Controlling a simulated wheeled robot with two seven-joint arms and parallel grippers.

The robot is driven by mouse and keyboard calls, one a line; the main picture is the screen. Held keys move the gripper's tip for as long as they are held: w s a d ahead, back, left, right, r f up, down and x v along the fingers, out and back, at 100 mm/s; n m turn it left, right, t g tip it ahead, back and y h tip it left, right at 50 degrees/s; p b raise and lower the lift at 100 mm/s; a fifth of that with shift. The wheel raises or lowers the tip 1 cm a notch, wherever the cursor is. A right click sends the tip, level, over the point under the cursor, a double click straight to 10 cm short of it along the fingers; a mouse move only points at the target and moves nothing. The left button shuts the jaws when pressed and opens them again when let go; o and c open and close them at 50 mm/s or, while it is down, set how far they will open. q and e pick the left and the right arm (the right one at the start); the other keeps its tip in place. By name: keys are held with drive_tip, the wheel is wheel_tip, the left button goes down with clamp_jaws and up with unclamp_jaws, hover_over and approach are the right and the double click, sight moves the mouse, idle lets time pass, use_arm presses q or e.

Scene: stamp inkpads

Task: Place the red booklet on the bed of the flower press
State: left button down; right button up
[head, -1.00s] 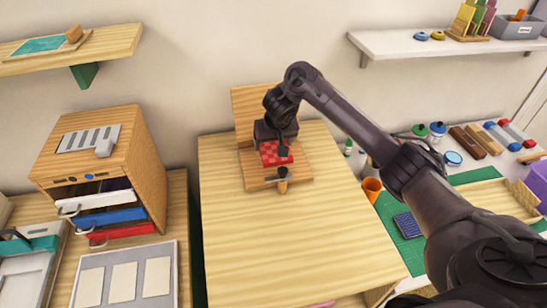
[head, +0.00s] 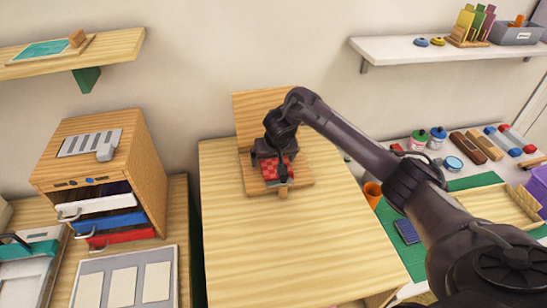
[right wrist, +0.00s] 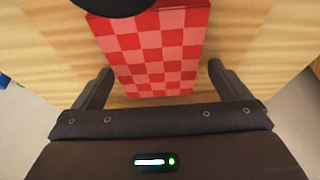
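The red checkered booklet (head: 274,172) lies flat on the wooden bed of the flower press (head: 255,186), in front of the raised wooden lid (head: 262,108). It also shows in the right wrist view (right wrist: 155,50), between the fingers, with a gap on each side. My right gripper (head: 273,158) is over the back part of the booklet and hides that part. Its fingers stand apart in the right wrist view (right wrist: 158,85), and the gripper is open. A dark round knob (right wrist: 118,4) covers the booklet's far edge there. My left gripper is not in view.
The press stands at the back of a wooden table (head: 290,235) whose front is clear. A drawer cabinet (head: 105,160) stands at left. An orange cup (head: 372,194) and a green mat (head: 400,228) are at right. Shelves (head: 440,47) hang above.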

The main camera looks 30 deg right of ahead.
drive_tip(key=shift+s+d+f, duration=0.15)
drive_tip(key=shift+d, duration=0.1)
idle(0.3)
drive_tip(key=shift+r, duration=0.2)
drive_tip(key=v, duration=0.3)
drive_tip(key=p+v, duration=0.1)
drive_tip(key=shift+r, duration=0.3)
drive_tip(key=p+v, duration=0.6)
drive_tip(key=v, duration=0.1)
drive_tip(key=shift+r, duration=0.3)
drive_tip(key=shift+s+a+f, duration=0.1)
drive_tip(key=shift+s+f, duration=0.05)
